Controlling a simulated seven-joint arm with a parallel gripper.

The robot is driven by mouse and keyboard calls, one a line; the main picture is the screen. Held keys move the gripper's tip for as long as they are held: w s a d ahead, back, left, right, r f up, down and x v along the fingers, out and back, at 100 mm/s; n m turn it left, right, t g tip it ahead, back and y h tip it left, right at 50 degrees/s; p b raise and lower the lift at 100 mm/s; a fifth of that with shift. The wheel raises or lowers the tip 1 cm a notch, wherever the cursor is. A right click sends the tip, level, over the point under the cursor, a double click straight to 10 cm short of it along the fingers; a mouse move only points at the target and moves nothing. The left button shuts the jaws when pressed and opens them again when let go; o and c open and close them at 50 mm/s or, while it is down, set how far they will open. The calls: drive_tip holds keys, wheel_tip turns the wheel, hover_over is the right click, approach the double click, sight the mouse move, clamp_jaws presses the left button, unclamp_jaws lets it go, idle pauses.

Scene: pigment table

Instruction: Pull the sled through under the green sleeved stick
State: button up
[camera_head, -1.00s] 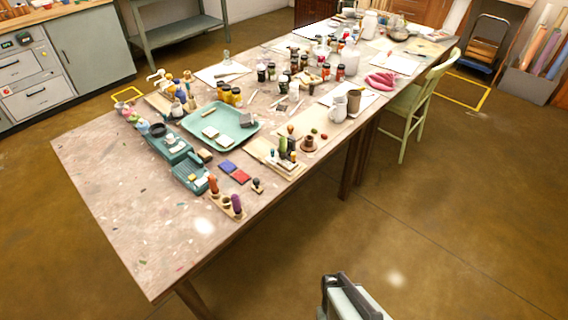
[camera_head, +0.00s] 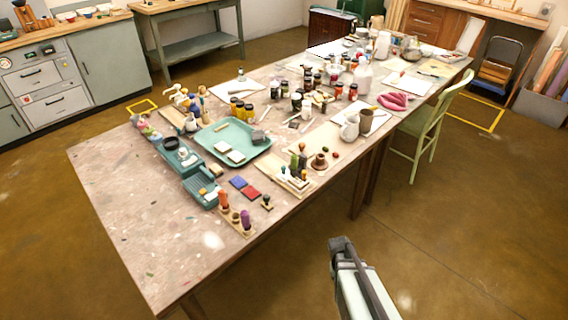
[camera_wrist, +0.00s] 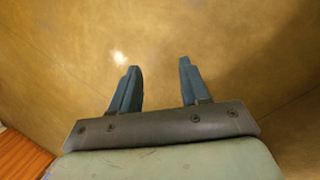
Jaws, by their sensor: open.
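My gripper is open and empty in the wrist view (camera_wrist: 158,66), its two dark blue-grey fingers apart above bare floor. In the head view my gripper end (camera_head: 340,243) is off the table's near side, at the bottom. A green-sleeved upright stick (camera_head: 294,160) stands among other small uprights on a wooden board (camera_head: 273,172) near the table's right edge. I cannot pick out the sled for certain; a teal two-part apparatus (camera_head: 187,162) with a low front part (camera_head: 204,199) sits at the table's left. My gripper is well away from all of these.
The long table (camera_head: 130,220) has a bare near-left end. A teal tray (camera_head: 262,150), blue and red pads (camera_head: 238,182), a rack with orange and purple handles (camera_head: 245,218), jars and a white jug (camera_head: 350,127) crowd it. A green chair (camera_head: 428,125) stands at its right side.

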drive_tip(key=w+d+r+m+t+h, duration=0.1)
drive_tip(key=w+d+r+t, duration=0.15)
drive_tip(key=w+r, duration=0.7)
drive_tip(key=w+d+r+t+h, duration=0.25)
drive_tip(key=w+r, duration=0.35)
drive_tip(key=w, duration=0.6)
drive_tip(key=w+r+t, duration=0.2)
drive_tip(key=w+r, duration=0.8)
drive_tip(key=r, duration=0.5)
drive_tip(key=s+a+r+n+g+y, duration=0.1)
drive_tip(key=a+r+n+g+y, duration=0.15)
drive_tip(key=a+r, duration=0.45)
drive_tip(key=s+a+r+n+g+y, duration=0.1)
drive_tip(key=a+r+n+y, duration=0.2)
drive_tip(key=a, duration=0.8)
drive_tip(key=s+a+r+n+g+y, duration=0.1)
drive_tip(key=a+r+n+g+y, duration=0.15)
drive_tip(key=a+r, duration=0.5)
drive_tip(key=shift+n+h, duration=0.4)
drive_tip(key=shift+h, duration=0.15)
drive_tip(key=a+f, duration=0.1)
drive_tip(key=f, duration=0.8)
drive_tip(key=a+f, duration=0.1)
drive_tip(key=f, duration=0.4)
drive_tip(key=shift+s+a+f, duration=0.25)
drive_tip(key=shift+a, duration=0.05)
